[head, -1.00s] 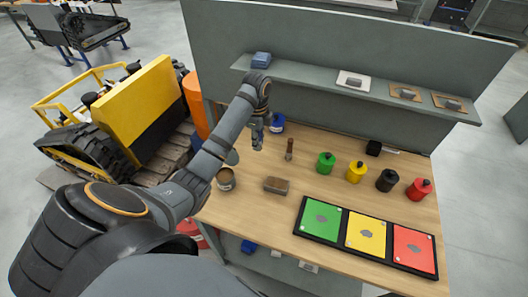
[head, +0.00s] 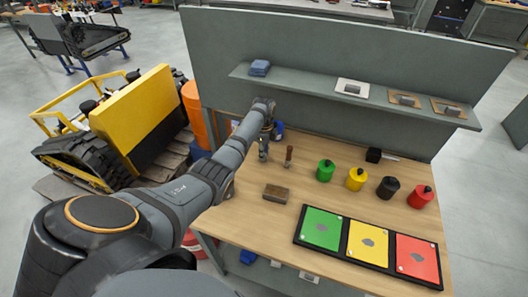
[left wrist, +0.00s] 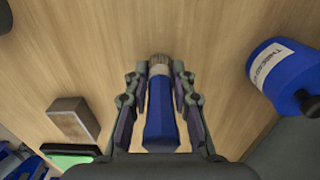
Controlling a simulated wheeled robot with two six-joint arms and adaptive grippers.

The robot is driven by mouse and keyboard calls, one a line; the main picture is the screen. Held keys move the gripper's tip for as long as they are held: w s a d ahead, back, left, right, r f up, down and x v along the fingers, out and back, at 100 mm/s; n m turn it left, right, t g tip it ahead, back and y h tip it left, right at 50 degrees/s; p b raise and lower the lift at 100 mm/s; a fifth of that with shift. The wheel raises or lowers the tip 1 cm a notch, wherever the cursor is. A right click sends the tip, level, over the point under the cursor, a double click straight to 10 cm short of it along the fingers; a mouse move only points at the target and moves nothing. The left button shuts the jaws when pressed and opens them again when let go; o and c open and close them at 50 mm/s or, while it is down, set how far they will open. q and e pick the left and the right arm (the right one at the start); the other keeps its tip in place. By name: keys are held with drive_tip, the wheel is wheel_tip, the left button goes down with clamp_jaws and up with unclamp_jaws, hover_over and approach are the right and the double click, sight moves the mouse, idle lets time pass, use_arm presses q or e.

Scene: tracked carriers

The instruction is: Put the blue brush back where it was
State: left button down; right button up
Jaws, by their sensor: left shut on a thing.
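The blue brush (left wrist: 160,112) is between the fingers of my left gripper (left wrist: 160,90) in the left wrist view, its pale bristle end pointing to the top of the picture. My left gripper (head: 263,154) is shut on it above the back left of the wooden table (head: 235,228). In the head view the brush itself is hard to make out, and I cannot tell whether it touches the table. A brown-handled upright tool (head: 289,156) stands just right of the gripper. My right gripper is not in view.
A blue labelled canister (left wrist: 280,75) stands close by the gripper. A wooden block (head: 275,193) lies in front. Green (head: 325,171), yellow, black and red canisters stand to the right, behind a three-colour tray (head: 298,238). A shelf (head: 310,84) overhangs the table's back.

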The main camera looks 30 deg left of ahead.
use_arm(q)
drive_tip(key=c, duration=1.1)
unclamp_jaws()
drive_tip(key=shift+f, duration=0.15)
drive_tip(key=shift+r, duration=0.3)
wheel_tip(320, 180, up, 12)
drive_tip(key=shift+f+b, duration=0.1)
drive_tip(key=shift+b, duration=0.7)
